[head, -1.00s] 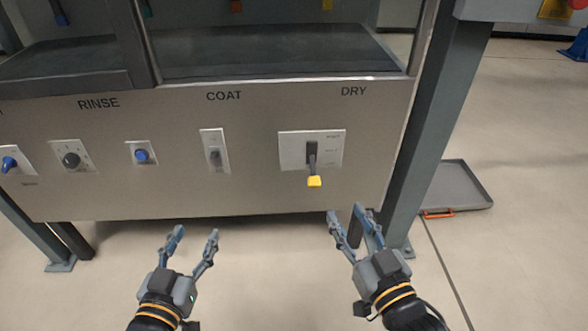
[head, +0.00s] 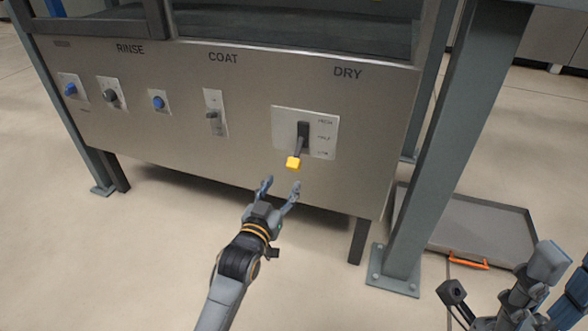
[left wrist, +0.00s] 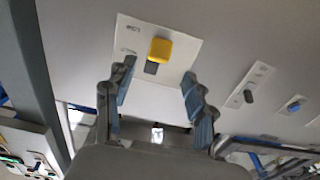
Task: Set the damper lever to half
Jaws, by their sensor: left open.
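The damper lever (head: 300,145) is a dark arm with a yellow knob (head: 293,163), on a pale plate (head: 282,122) under the word DRY. The lever points down and outward, its knob about level with the lowest of the plate's small labels. The middle label seems to read HALF. My left gripper (head: 281,187) is open and empty, just below the knob and apart from it. In the left wrist view the yellow knob (left wrist: 160,49) lies ahead, beyond and between the open fingertips (left wrist: 157,70). My right gripper (head: 562,262) is partly cut off at the lower right.
Other controls sit left of the lever: a COAT slider (head: 213,114), a blue button (head: 158,102) and knobs (head: 110,95). A grey post (head: 450,150) stands right of the panel. A grey tray (head: 485,225) with an orange handle lies on the floor behind it.

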